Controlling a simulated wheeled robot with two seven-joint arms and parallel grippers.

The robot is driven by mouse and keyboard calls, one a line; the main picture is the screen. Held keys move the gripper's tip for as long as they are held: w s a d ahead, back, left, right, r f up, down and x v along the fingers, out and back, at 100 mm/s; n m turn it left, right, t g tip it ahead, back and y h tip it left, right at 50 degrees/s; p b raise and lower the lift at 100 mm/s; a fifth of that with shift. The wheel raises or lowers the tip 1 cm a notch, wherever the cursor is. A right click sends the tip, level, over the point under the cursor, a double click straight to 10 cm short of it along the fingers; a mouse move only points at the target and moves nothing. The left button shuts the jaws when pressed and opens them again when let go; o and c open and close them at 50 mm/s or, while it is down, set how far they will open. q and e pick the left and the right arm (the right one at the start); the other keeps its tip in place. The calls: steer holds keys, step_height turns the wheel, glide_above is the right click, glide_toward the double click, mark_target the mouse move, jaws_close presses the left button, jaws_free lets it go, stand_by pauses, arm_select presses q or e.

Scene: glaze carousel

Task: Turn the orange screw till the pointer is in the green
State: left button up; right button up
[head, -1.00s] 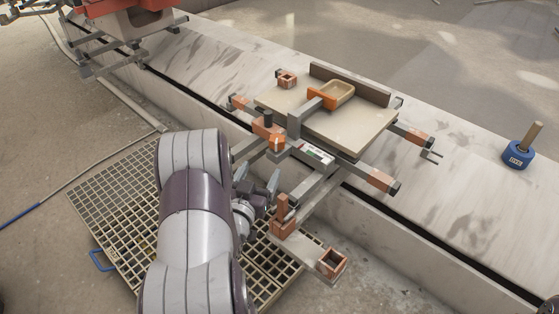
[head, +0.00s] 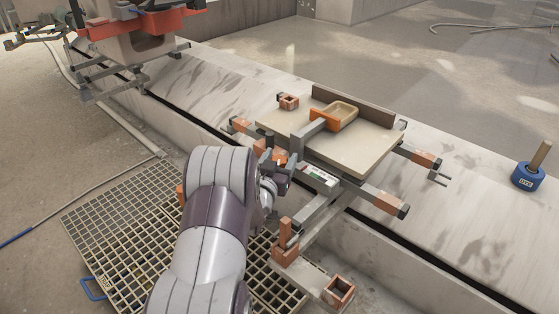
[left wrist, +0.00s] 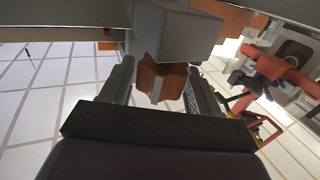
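The orange screw (left wrist: 160,82) shows in the left wrist view, under a grey block, between the two fingers of my left gripper (left wrist: 160,95). The fingers stand apart on either side of it; firm contact is not visible. In the head view my left gripper (head: 274,168) is at the near left side of the beige board's frame and mostly hides the screw. The gauge (head: 319,175) is a small pale strip with a green part, just right of the gripper. Its pointer is too small to read. My right gripper is out of view.
The beige board (head: 350,150) carries a tan tray (head: 343,114) and a grey arm with an orange end. Orange-tipped bars stick out around it. A blue dye pot (head: 528,177) stands on the ledge at right. A floor grate (head: 110,235) lies at left.

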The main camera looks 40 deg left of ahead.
arm_select(q)
steer(key=c, duration=0.5)
steer(key=shift+c, duration=0.2)
steer(key=shift+h, duration=0.3)
steer(key=m+h+p, duration=0.1)
steer(key=m+h, duration=0.1)
steer(key=h, duration=0.2)
steer(key=m+h+p, duration=0.2)
steer(key=m+h, duration=0.1)
steer(key=shift+r+t+h, duration=0.1)
steer(key=shift+t+h, duration=0.3)
steer(key=shift+m+g+h+p, duration=0.75)
steer(key=shift+m+h, duration=1.05)
steer(key=shift+h, duration=0.6)
steer(key=shift+d+h, duration=0.1)
steer(key=shift+h, duration=0.3)
steer(key=o, duration=1)
steer(key=shift+c, duration=0.2)
